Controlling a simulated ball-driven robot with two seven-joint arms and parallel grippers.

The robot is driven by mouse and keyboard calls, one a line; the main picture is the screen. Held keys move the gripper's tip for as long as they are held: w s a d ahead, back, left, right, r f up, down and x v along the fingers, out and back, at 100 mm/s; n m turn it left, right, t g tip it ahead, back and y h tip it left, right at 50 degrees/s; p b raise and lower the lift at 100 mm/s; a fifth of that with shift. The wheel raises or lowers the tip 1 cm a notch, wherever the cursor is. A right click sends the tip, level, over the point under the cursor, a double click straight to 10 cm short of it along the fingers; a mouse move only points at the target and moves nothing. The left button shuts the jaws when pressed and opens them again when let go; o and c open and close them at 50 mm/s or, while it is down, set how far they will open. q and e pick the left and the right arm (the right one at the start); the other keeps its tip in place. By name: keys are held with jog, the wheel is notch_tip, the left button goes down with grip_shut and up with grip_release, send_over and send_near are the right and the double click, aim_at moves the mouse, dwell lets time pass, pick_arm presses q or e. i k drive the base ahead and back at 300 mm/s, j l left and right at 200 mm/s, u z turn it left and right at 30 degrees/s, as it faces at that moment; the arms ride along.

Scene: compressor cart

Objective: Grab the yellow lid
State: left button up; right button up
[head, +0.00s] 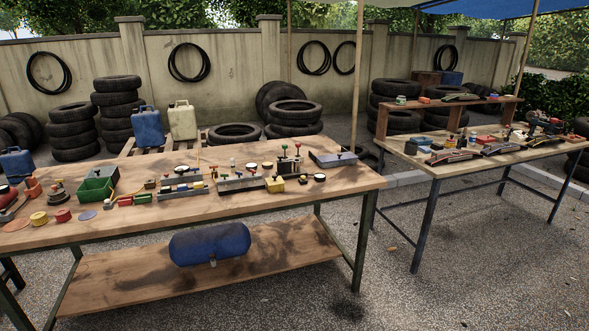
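A small round yellow piece (39,218), which looks like a lid or cap, sits near the front left of the wooden workbench (330,190). A similar red piece (63,215) is just to its right. A yellow block-shaped item (275,184) stands farther right on the same bench. It is too small to tell whether any part of it is a lid. Neither of my grippers shows in the head view.
A flat blue disc (88,215) and an orange disc (16,225) lie near the yellow piece. A green bin (97,186) stands behind. A blue tank (210,244) lies on the lower shelf. A second cluttered table (440,172) stands at right, with a gap between.

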aim_at(275, 179)
jog(key=i+l, duration=0.1)
jog(key=i, duration=1.1)
jog(key=l+z, duration=0.05)
